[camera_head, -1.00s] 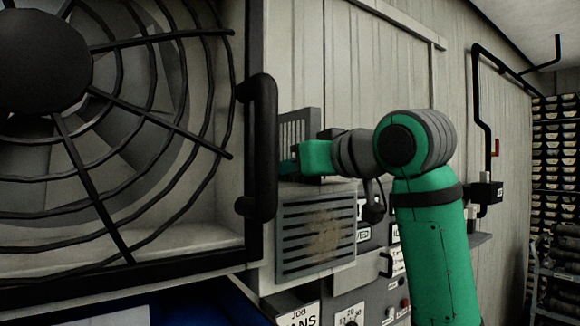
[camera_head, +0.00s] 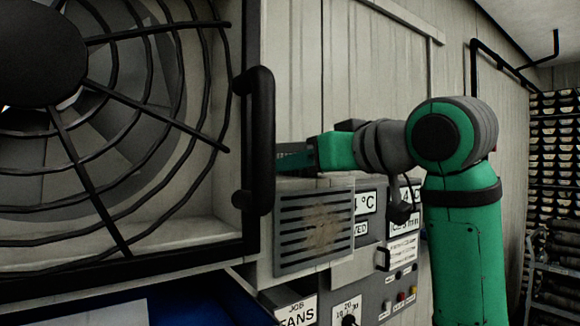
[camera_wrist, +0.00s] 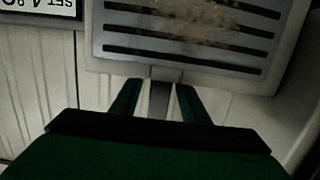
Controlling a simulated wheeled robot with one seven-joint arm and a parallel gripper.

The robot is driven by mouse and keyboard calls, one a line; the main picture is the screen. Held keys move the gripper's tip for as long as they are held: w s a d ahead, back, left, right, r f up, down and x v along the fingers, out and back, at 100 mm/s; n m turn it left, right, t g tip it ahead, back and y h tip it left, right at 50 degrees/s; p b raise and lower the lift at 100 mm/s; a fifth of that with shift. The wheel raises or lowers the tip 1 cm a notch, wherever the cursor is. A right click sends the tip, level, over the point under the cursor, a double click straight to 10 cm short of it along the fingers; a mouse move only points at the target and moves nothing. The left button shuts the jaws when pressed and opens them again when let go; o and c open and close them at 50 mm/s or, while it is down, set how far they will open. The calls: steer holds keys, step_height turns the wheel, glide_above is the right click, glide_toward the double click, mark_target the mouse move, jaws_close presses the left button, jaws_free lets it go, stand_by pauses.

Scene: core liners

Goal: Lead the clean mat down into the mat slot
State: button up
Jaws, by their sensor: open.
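My gripper (camera_head: 290,160) is open above the grey slatted housing (camera_head: 313,231), which has a brown stain on its front. In the wrist view the two fingertips (camera_wrist: 155,90) are apart, with a narrow grey strip (camera_wrist: 159,98) between them. I cannot tell whether this strip is part of the clean mat. The slatted front also shows in the wrist view (camera_wrist: 185,47). The ribbed grey mat no longer stands up above the housing in the head view. The slot opening is hidden from both views.
A large caged fan door (camera_head: 130,130) with a black handle (camera_head: 258,140) stands close left of my gripper. A control panel (camera_head: 371,272) with labels, a dial and buttons is right of and below the housing. Racks of core trays (camera_head: 555,150) stand far right.

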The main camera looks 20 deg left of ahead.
steer(key=v, duration=0.6)
steer(key=shift+d, duration=0.2)
steer(key=shift+s+r, duration=0.1)
